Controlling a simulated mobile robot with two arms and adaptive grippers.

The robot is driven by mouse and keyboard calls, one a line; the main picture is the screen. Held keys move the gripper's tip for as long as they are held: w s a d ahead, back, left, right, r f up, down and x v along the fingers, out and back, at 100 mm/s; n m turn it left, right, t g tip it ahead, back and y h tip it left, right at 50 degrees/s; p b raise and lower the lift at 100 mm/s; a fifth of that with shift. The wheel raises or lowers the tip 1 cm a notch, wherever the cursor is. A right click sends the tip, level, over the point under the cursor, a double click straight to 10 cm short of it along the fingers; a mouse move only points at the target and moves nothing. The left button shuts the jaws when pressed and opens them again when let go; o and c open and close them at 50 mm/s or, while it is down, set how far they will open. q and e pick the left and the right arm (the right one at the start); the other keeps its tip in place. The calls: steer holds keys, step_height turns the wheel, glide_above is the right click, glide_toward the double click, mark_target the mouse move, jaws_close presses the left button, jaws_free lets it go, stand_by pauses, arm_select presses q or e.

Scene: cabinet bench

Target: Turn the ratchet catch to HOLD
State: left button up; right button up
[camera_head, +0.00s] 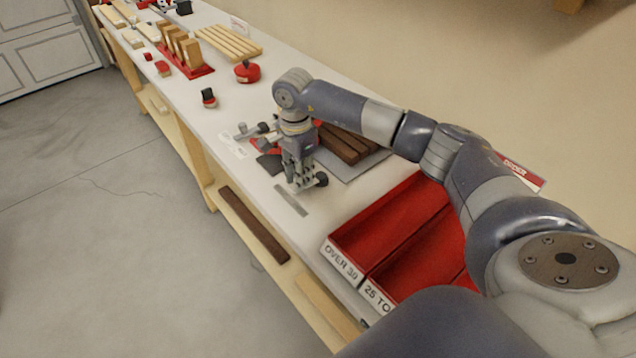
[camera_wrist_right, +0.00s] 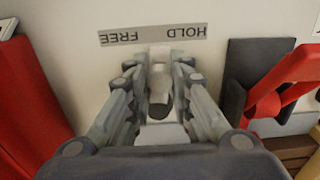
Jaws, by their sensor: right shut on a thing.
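My right gripper (camera_head: 300,184) points down at the bench top and is shut on the ratchet catch. In the right wrist view, the gripper's fingers (camera_wrist_right: 158,112) stand on either side of the grey catch (camera_wrist_right: 160,78). The catch's far end points at the label strip (camera_wrist_right: 153,36), between the words FREE and HOLD, slightly nearer HOLD. In that view FREE is at the left and HOLD at the right, both upside down. The strip also shows in the head view (camera_head: 291,201), in front of the gripper. The fingers hide part of the catch. My left gripper is not in view.
Red bins (camera_head: 395,236) stand to the right of the gripper. A device with red and dark parts (camera_head: 266,147) and dark wooden slats (camera_head: 345,147) lie behind it. A red knob-like piece (camera_head: 247,72) and a slatted wooden rack (camera_head: 222,42) are farther along the bench.

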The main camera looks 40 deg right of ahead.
steer(key=shift+w, duration=0.4)
steer(key=shift+d, duration=0.1)
steer(key=shift+w+d+b, duration=0.25)
steer(key=shift+w+b, duration=0.45)
steer(key=shift+w, duration=0.15)
steer(key=shift+w+d+f, duration=0.1)
steer(key=shift+w+d, duration=0.05)
steer(key=shift+w, duration=0.1)
steer(key=o, duration=0.8)
